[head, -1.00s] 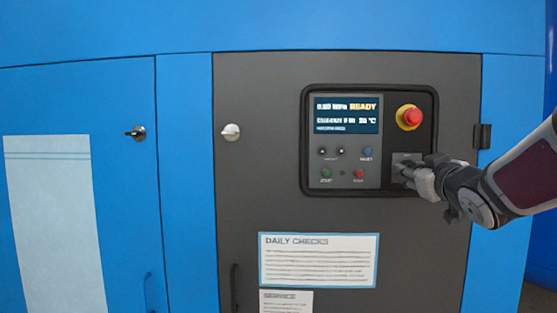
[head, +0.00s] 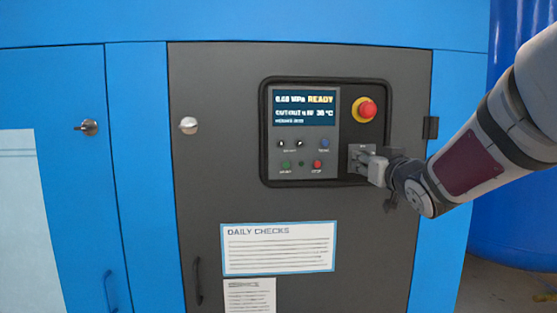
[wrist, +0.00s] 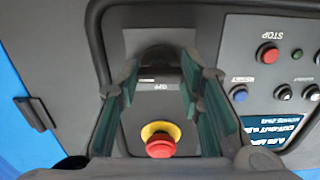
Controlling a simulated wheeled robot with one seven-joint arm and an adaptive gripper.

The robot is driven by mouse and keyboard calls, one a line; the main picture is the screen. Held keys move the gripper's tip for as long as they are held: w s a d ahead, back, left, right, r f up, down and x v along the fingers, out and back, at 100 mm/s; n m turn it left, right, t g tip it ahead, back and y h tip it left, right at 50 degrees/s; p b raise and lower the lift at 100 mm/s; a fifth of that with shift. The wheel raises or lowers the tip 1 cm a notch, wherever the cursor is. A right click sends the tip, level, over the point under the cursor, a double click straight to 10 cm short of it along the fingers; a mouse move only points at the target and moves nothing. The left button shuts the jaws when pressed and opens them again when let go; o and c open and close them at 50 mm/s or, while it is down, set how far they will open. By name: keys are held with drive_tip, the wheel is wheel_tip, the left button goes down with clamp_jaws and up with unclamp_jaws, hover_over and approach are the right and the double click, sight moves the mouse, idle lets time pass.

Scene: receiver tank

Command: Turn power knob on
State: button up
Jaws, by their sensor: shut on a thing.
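The power knob (wrist: 157,58) is a dark round knob on a grey plate, seen between my fingertips in the wrist view. A label that looks like "OFF" shows upside down beside it. My gripper (head: 372,167) reaches in from the right, at the lower right of the control panel (head: 265,130), and is shut on the knob. It also shows in the wrist view (wrist: 158,72), one finger on each side. In the head view my fingers hide the knob; only part of its plate (head: 358,151) shows. I cannot tell the knob's exact angle.
A red emergency stop button (head: 367,110) on a yellow ring sits just above my gripper. The display (head: 304,107) reads READY. Green start (head: 285,164) and red stop (head: 317,164) buttons lie to the left. A hinge (head: 430,127) sticks out right of the panel.

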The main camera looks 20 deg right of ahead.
drive_tip(key=o, duration=1.2)
drive_tip(key=shift+c, duration=0.2)
drive_tip(key=v, duration=1.2)
